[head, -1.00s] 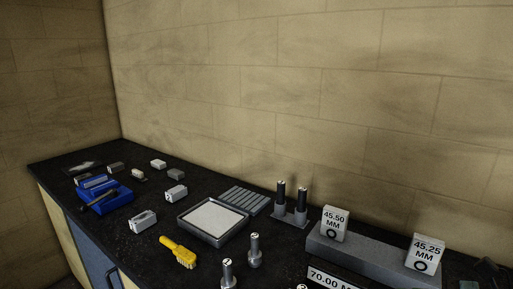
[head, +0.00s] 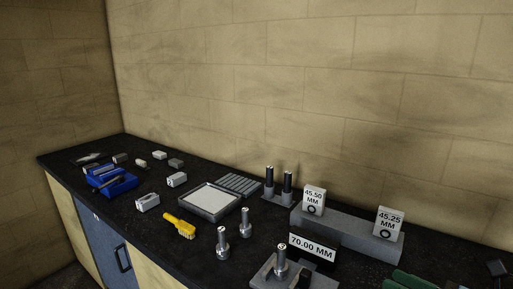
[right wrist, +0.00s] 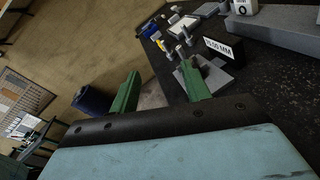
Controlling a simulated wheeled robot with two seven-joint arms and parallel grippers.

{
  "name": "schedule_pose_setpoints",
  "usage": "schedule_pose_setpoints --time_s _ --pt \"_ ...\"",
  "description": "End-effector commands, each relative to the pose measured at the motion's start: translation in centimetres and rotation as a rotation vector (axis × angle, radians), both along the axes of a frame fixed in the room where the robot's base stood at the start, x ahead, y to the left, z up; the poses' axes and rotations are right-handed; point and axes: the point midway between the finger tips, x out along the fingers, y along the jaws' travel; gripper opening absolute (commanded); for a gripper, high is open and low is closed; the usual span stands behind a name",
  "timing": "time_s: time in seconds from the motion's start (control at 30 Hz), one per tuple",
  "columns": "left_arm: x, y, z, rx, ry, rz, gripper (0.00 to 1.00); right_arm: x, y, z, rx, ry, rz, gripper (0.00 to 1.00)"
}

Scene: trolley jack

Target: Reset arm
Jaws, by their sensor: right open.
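My right gripper (right wrist: 160,88) shows in the right wrist view with its two green fingers apart and nothing between them. The wrist view is tilted, and the grey block with metal pins (right wrist: 208,77) lies beyond the fingers, apart from them. In the head view only green parts of the right gripper (head: 412,281) show at the bottom right edge, in front of the worktop (head: 195,259). My left gripper is in neither view.
The 70.00 MM sign (head: 313,248) stands behind the pin block (head: 281,268). A grey bar (head: 350,232) carries two labelled blocks. A yellow-handled brush (head: 180,227), a square tray (head: 232,208) and blue holders (head: 115,186) lie to the left. A blue bin (right wrist: 92,100) stands on the floor.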

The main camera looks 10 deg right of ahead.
Motion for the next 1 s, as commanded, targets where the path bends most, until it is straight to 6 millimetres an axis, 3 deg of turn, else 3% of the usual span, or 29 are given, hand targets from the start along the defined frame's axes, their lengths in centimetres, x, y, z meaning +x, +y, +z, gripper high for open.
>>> schedule_pose_setpoints --time_s 0.03,0.13,0.27,0.4,0.53,0.73,0.9,1.0 --pt "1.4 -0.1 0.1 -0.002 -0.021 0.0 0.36 0.2 -0.2 0.3 0.086 0.003 -0.056 0.47" --pt "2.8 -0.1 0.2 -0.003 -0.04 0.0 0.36 0.8 -1.2 0.7 0.286 0.017 -0.186 0.47" --pt "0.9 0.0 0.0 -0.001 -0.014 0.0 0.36 1.1 -3.3 0.1 0.635 0.063 -0.413 0.47" --pt "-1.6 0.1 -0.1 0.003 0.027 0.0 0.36 0.5 -5.5 -3.0 1.056 0.16 -0.696 0.47" --pt "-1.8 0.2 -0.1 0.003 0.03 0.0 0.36 -1.2 -5.7 -7.7 1.418 0.291 -0.966 0.47" --pt "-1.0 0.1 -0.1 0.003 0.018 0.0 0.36 -5.3 -1.3 -15.2 1.846 0.564 -1.377 0.47" --pt "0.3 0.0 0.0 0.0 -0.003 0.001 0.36 -8.6 3.9 -18.6 2.017 0.79 -1.647 0.47" --pt "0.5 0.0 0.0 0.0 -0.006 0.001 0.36 -10.4 6.9 -19.6 2.064 0.913 -1.78 0.47"
